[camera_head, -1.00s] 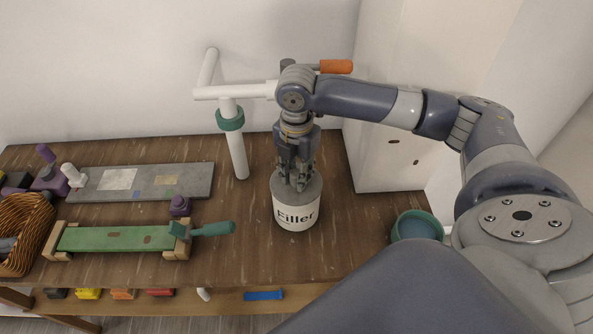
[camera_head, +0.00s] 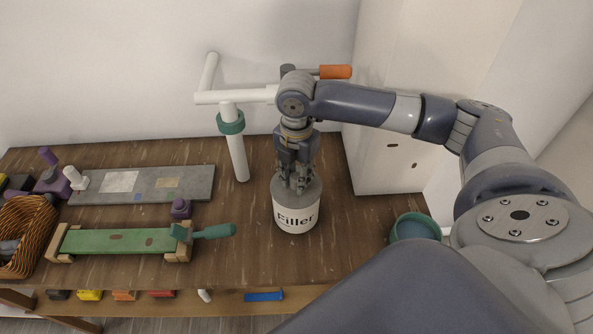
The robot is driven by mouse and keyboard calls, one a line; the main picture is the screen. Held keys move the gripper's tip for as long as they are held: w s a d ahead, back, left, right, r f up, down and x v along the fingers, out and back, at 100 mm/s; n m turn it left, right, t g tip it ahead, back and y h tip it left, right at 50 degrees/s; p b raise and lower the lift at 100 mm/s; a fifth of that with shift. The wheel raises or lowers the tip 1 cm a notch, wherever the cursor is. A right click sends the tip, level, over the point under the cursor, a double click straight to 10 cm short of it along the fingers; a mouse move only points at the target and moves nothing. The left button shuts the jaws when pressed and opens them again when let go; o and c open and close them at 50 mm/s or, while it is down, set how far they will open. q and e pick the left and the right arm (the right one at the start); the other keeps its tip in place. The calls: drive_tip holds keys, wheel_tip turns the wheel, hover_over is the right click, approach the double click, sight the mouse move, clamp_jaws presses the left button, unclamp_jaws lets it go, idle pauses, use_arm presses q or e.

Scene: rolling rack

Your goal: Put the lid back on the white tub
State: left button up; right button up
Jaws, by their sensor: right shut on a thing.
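The white tub (camera_head: 297,219), labelled "Filler", stands upright on the wooden bench. Its grey lid (camera_head: 281,188) is on top of the tub, with my gripper over it. My right gripper (camera_head: 298,188) comes straight down from above and is shut on the lid at its middle. The fingers hide the lid's centre. I cannot tell whether the lid is fully seated. My left gripper is not in view.
A white pipe stand with a green collar (camera_head: 231,123) rises behind the tub. A green bowl (camera_head: 415,228) is to the right. At left are a green board on wooden blocks (camera_head: 115,240), a grey slab (camera_head: 200,182) and a wicker basket (camera_head: 32,228).

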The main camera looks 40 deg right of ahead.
drive_tip(key=o, duration=1.5)
drive_tip(key=shift+o, duration=0.2)
drive_tip(key=shift+r+p, duration=1.4)
drive_tip(key=shift+p, duration=0.25)
drive_tip(key=shift+r+p, duration=0.5)
drive_tip(key=shift+r, duration=1.65)
